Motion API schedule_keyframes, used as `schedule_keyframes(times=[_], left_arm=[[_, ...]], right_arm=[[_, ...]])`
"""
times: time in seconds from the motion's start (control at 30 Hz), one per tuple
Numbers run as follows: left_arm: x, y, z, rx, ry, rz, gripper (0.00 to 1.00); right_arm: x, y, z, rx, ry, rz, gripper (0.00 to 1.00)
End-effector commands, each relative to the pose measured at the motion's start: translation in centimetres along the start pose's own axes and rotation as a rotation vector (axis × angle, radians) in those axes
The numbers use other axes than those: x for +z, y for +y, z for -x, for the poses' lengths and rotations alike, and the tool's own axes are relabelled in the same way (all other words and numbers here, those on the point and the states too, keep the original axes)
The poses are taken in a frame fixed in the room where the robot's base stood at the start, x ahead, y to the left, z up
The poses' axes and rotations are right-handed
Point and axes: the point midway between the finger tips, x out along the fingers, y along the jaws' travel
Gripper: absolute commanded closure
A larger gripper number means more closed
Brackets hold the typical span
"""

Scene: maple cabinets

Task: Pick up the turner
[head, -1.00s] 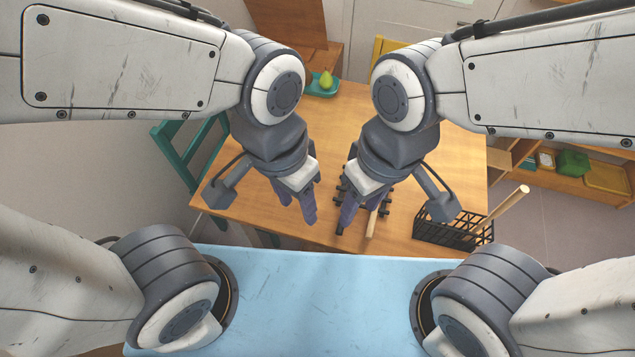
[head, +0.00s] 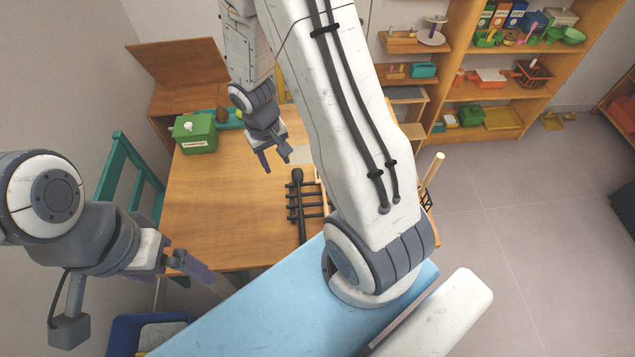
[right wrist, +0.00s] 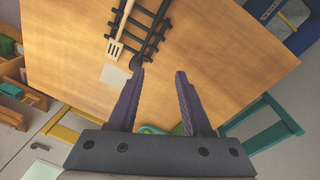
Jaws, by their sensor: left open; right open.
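The turner (right wrist: 115,48) has a pale slotted wooden head and lies on a black rack (right wrist: 145,28) on the wooden table in the right wrist view. A black spoon-like utensil (right wrist: 136,62) lies beside it. In the head view the rack (head: 313,205) and black utensil (head: 297,178) show, but my right arm hides most of the turner. My right gripper (head: 276,162) is open and empty over the table, beyond the rack; it also shows in the right wrist view (right wrist: 160,73), with the turner off to its left. My left gripper (head: 192,268) is open and empty at the table's near left corner.
A green box (head: 195,133) and a teal tray (head: 231,119) stand at the table's far left. A pale square (right wrist: 115,75) lies near the turner's head. A green chair (head: 132,170) stands left. A wooden stick (head: 433,172) rises from a basket at right. The table's left part is clear.

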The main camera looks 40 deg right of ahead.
Motion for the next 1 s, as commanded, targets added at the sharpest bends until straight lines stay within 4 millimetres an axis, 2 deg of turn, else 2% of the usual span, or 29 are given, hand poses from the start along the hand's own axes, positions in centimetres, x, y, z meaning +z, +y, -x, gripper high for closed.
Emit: schedule_keyframes(times=[0.03,0.1,0.2,0.3,0.53,0.9,1.0], left_arm=[[-0.1,0.1,1.1,0.000,0.000,0.000,0.00],[-0.1,0.1,1.8,0.000,0.000,-0.001,0.00],[-0.1,0.2,2.5,0.000,0.000,-0.002,0.00],[-0.1,0.2,3.0,0.000,0.000,-0.002,0.00],[-0.1,0.2,2.8,0.000,0.000,-0.002,0.00],[0.1,-0.1,-1.8,0.000,0.000,0.005,0.00],[0.1,-0.2,-2.2,0.000,0.000,0.006,0.00]], right_arm=[[-0.1,2.7,-2.0,0.000,-0.026,-0.079,0.51],[-0.1,5.5,-5.1,-0.011,-0.038,-0.168,0.51],[0.8,8.6,-8.8,-0.035,-0.052,-0.275,0.51],[1.9,10.4,-11.5,-0.059,-0.061,-0.354,0.51],[3.1,11.7,-14.5,-0.087,-0.066,-0.422,0.51],[3.3,11.2,-19.0,-0.086,-0.066,-0.421,0.51],[3.3,11.1,-19.4,-0.085,-0.066,-0.420,0.51]])
